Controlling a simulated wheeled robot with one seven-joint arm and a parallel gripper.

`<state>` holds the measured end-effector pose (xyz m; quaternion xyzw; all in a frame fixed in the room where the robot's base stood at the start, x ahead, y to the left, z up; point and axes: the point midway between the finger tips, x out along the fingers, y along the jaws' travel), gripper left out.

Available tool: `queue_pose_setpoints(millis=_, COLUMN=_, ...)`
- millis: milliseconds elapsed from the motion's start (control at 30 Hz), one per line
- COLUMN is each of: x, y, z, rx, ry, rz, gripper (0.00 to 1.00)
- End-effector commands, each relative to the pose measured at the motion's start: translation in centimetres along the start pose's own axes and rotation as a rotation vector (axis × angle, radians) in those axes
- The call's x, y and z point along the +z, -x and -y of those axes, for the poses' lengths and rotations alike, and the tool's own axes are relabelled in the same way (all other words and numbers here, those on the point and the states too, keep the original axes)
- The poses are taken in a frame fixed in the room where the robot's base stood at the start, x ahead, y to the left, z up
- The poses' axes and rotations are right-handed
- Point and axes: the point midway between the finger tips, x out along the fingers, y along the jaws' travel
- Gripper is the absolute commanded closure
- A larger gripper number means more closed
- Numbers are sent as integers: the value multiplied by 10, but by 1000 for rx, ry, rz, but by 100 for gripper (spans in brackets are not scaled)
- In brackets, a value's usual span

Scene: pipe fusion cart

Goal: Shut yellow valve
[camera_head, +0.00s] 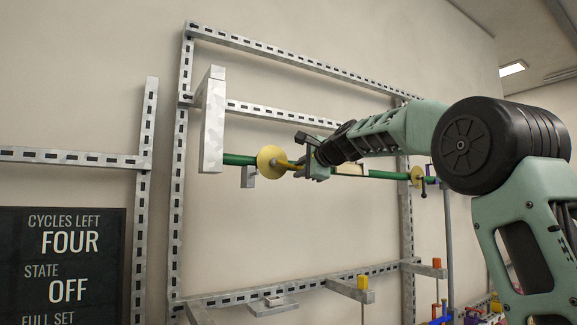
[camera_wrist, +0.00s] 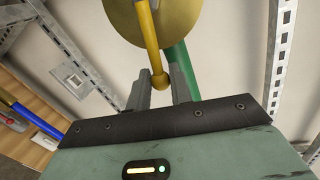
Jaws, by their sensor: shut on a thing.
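The yellow valve has a round yellow disc (camera_head: 268,162) on a green pipe (camera_head: 238,160), which runs level across the metal frame. Its yellow lever (camera_wrist: 149,35) stretches from the disc towards my gripper and ends in a small ball. My gripper (camera_head: 306,158) is to the right of the disc, against the lever's end. In the wrist view, my gripper's fingers (camera_wrist: 161,88) stand on either side of the ball, shut on the lever. The fingers' contact is partly hidden in the head view.
Slotted metal rails (camera_head: 180,200) form a frame on the wall. A grey bracket (camera_head: 212,120) juts out left of the disc. A dark sign (camera_head: 65,265) reads state off.

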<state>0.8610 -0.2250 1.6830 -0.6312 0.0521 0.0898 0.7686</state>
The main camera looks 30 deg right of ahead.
Motion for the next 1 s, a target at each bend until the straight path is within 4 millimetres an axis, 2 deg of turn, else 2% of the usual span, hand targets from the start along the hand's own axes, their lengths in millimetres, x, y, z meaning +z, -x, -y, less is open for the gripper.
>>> queue_pose_setpoints(millis=300, x=0, y=-1, z=-3, rx=2, ry=-22, rz=5, gripper=95)
queue_pose_setpoints(millis=533, x=1, y=-3, z=-15, rx=2, ry=-171, rz=35, gripper=95)
queue_pose_setpoints(millis=867, x=2, y=-3, z=-16, rx=3, ry=-204, rz=42, gripper=95)
queue_pose_setpoints(millis=1000, x=3, y=-5, z=-24, rx=3, ry=-278, rz=57, gripper=95)
